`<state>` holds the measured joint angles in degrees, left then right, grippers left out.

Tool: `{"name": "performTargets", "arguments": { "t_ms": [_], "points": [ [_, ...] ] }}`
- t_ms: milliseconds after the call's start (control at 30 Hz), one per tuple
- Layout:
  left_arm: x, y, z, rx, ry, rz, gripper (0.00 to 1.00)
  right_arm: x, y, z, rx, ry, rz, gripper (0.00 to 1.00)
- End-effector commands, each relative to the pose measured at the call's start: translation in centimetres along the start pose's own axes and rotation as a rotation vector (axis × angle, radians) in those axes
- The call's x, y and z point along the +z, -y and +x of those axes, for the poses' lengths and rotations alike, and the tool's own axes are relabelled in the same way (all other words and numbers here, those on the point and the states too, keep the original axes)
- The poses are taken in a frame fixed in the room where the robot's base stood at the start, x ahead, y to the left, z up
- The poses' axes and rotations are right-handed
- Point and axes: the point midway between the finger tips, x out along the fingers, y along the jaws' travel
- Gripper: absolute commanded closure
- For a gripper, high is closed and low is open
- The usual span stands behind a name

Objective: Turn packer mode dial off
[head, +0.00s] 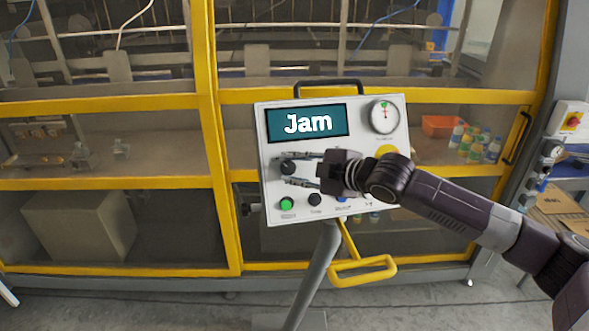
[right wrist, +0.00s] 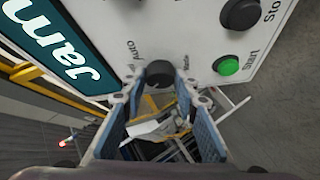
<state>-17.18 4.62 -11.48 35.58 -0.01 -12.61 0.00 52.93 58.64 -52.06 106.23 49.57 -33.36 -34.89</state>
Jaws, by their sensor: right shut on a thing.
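The control panel (head: 262,150) is a white tilted box with a teal screen (head: 306,124) reading "Jam". The black mode dial (head: 288,168) is on its left side below the screen. My right gripper (head: 294,169) reaches in from the right with its fingers on either side of the dial and is shut on it. In the right wrist view the dial (right wrist: 160,73) sits between the blue-padded fingertips, with an "Auto" label beside it. The dial's pointer direction cannot be made out. My left gripper is not in view.
A green start button (head: 287,204) and a black button (head: 315,200) lie below the dial. A gauge (head: 384,115) is at the panel's upper right. A yellow-framed glass enclosure (head: 225,200) stands behind, with an orange bin (head: 441,125) and several bottles inside.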

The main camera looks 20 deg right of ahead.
Motion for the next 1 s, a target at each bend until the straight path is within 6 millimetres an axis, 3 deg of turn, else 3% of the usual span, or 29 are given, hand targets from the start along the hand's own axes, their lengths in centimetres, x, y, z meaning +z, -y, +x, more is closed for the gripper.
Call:
{"name": "performTargets", "arguments": {
  "t_ms": [333,867,900,1000],
  "points": [
    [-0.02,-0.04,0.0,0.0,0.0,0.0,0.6,-0.07,-0.25,-0.01,-0.068,0.007,-0.12,0.97],
    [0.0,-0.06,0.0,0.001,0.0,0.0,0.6,-0.11,-0.15,0.02,-0.082,0.007,-0.14,0.97],
    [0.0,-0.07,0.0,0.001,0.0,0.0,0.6,-0.11,-0.15,0.02,-0.082,0.007,-0.14,0.7],
    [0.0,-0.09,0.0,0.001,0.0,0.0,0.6,-0.1,-0.14,0.03,-0.082,0.007,-0.14,0.59]
  ]
}}
